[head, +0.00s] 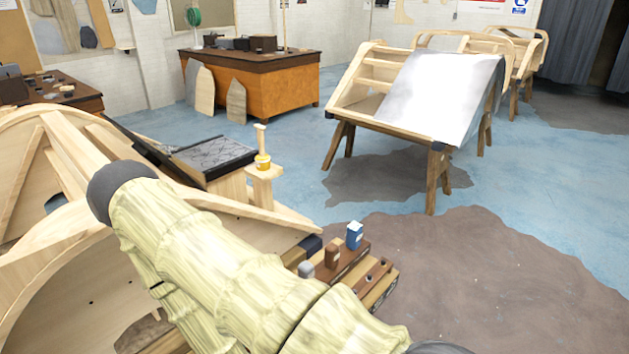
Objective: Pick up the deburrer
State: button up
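I cannot pick out the deburrer for sure in the head view. A small yellow item with a pale upright top (262,160) stands on a light wooden stand (264,187) near the middle. A blue and white box (354,236), a small brown block (333,256) and a rounded grey item (305,269) sit on a low wooden rack or bench at lower centre. My gripper is not in view.
A large curved wooden frame (25,185) fills the left, with a dark tray-like panel (212,157) beside it. A trestle holds a wooden frame with a grey sheet (440,98) at right. An orange-brown desk (280,90) stands behind. The floor (480,260) at lower right is clear.

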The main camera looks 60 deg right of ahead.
aim_at(332, 253)
jog(key=z, duration=1.75)
jog(key=k, duration=0.35)
jog(key=u, duration=0.25)
jog(key=i, duration=0.45)
